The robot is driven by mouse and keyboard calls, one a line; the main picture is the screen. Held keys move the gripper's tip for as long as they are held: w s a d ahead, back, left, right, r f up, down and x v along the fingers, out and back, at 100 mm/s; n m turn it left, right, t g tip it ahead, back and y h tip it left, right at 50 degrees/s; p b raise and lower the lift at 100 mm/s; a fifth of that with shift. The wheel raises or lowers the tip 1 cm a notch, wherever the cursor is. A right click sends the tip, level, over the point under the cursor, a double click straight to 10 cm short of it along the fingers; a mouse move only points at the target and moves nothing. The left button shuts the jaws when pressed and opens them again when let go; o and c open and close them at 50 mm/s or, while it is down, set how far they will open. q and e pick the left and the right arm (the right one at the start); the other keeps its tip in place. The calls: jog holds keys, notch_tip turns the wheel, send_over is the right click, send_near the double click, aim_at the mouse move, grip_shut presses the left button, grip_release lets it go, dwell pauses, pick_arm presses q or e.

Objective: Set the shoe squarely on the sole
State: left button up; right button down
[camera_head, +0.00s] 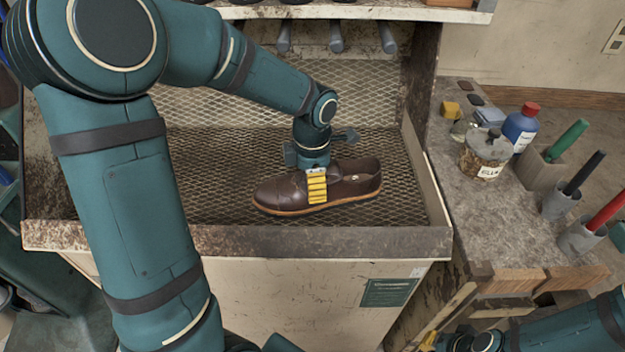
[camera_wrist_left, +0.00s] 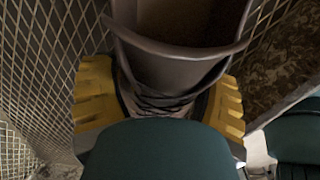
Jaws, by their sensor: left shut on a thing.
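The brown leather shoe (camera_head: 357,181) stands in the mesh-floored booth, its toe pointing left in the head view. A tan sole (camera_head: 290,211) shows as a thin edge along the shoe's underside; I cannot tell whether the two are joined or squarely aligned. My left gripper (camera_head: 316,188) comes down from above and is shut on the shoe around its middle. In the left wrist view, yellow finger pads lie on both sides of the shoe (camera_wrist_left: 180,65). My right gripper (camera_head: 428,341) shows only in part at the bottom right, its fingertips unclear.
The booth has a raised front rim (camera_head: 320,241) and side walls. On the bench (camera_head: 500,215) to the right stand a glue jar (camera_head: 484,156), a blue bottle with a red cap (camera_head: 521,128) and several colored-handled tools in holders. Mesh floor left of the shoe is free.

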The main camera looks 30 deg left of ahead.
dwell(0.4)
pick_arm(q)
jog(key=o, duration=1.2)
jog(key=shift+c, duration=0.2)
jog(key=shift+r, duration=0.1)
notch_tip(320, 180, up, 12)
jog(key=shift+f, duration=0.1)
